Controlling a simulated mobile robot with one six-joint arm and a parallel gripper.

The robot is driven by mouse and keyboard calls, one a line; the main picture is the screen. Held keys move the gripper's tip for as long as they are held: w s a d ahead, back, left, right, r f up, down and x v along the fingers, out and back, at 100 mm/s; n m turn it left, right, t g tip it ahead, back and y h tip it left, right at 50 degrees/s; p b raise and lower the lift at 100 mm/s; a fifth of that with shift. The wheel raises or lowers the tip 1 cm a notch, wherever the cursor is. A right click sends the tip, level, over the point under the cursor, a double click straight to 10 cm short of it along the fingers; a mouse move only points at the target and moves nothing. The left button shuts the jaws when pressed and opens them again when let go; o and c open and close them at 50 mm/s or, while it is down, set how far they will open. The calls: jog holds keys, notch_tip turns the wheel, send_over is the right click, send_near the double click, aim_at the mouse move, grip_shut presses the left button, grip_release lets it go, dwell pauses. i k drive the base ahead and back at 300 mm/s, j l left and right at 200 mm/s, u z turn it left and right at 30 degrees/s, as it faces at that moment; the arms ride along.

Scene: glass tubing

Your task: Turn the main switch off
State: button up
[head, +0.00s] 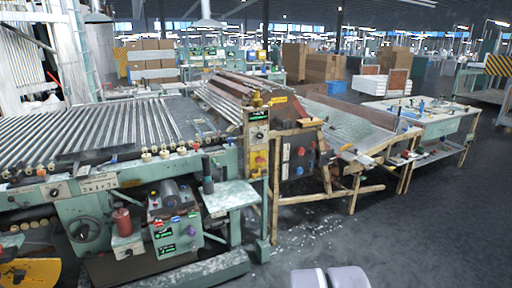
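No label reading "main switch" is legible at this size, so I cannot tell which control it is. A narrow control box (257,140) stands on a green post in the middle of the head view. It carries a green-lettered label, a yellow part and a red-and-yellow knob (260,161) low down. Just right of it, a dark panel (300,156) has red and blue controls. A green-grey motor unit (176,228) at lower left has small coloured labels. Switch positions cannot be read. Grey rounded parts at the bottom edge look like mine; my gripper's fingers are not in view.
A long green machine with a bed of glass tubes (90,135) fills the left. A wooden-framed table (350,160) stands right of the post, and a pale workbench (435,122) lies beyond. The dark floor (410,235) at front right is open, with white fragments near the post.

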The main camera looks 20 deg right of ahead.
aim_at(258, 159)
jog(key=i+l+z, duration=0.1)
jog(key=i+z, duration=0.15)
jog(key=i, duration=0.25)
jog(key=i+z, duration=0.25)
jog(key=i, duration=0.25)
jog(key=i+j+z, duration=0.2)
jog(key=i, duration=0.3)
jog(key=i+j+z, duration=0.1)
jog(key=i+z, duration=0.15)
jog(key=i, duration=0.25)
jog(key=i+j+z, duration=0.25)
jog(key=i, duration=0.2)
